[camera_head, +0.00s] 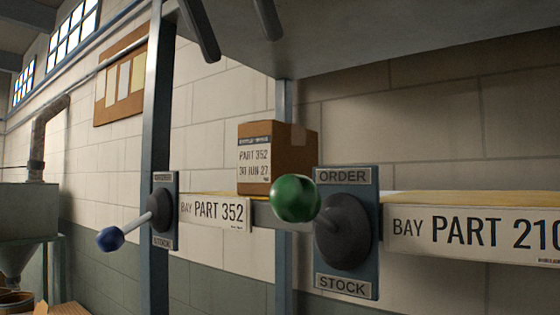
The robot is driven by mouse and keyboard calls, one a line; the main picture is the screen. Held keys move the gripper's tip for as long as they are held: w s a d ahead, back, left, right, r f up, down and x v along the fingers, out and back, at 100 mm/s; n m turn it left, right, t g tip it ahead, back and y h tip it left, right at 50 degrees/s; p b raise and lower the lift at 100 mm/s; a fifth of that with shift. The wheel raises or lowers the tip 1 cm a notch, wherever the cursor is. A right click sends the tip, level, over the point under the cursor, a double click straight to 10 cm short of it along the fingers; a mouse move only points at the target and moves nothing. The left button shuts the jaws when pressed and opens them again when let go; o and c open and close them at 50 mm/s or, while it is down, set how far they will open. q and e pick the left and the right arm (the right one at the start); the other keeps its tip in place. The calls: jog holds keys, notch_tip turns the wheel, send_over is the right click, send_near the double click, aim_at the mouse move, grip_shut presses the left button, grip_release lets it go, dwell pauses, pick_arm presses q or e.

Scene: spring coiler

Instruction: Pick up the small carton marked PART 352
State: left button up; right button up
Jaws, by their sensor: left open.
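The small carton (277,158) is a brown box with a white label reading PART 352, 30 JUN 27. It sits upright on the shelf behind the BAY PART 352 label (215,211). The green ball of a lever in front overlaps its lower right corner. My left gripper (241,47) shows at the top edge as two dark fingers, spread apart with nothing between them. It appears above the carton in the picture and apart from it. The rest of that gripper is out of frame. My right gripper is not in view.
A green-knobbed lever (296,199) projects from an ORDER/STOCK plate (346,287). A blue-knobbed lever (110,239) projects further left. A metal post (157,120) stands left of the carton. A grey panel (400,35) overhangs above. A BAY PART 210 label (475,232) is at right.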

aim_at(268, 120)
pick_arm(q)
jog(key=b+x, duration=0.2)
jog(key=x, duration=0.9)
jog(key=shift+w+d+f+b, duration=0.15)
jog(key=shift+w+f+b, duration=0.05)
jog(key=shift+f+b, duration=0.1)
jog(key=shift+w+d+f, duration=0.1)
jog(key=shift+w+f, duration=0.05)
jog(key=shift+f, duration=0.05)
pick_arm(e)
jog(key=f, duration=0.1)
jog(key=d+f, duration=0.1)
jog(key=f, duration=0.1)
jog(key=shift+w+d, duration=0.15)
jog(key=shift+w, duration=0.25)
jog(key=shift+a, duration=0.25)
pick_arm(q)
jog(key=x, duration=0.4)
jog(key=shift+w+f, duration=0.1)
jog(key=shift+w+d+f, duration=0.15)
jog(key=shift+f, duration=0.2)
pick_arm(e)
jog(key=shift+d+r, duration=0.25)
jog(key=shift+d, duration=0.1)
pick_arm(q)
jog(key=c, duration=1.5)
jog(key=shift+r, duration=0.1)
jog(key=shift+c, duration=0.5)
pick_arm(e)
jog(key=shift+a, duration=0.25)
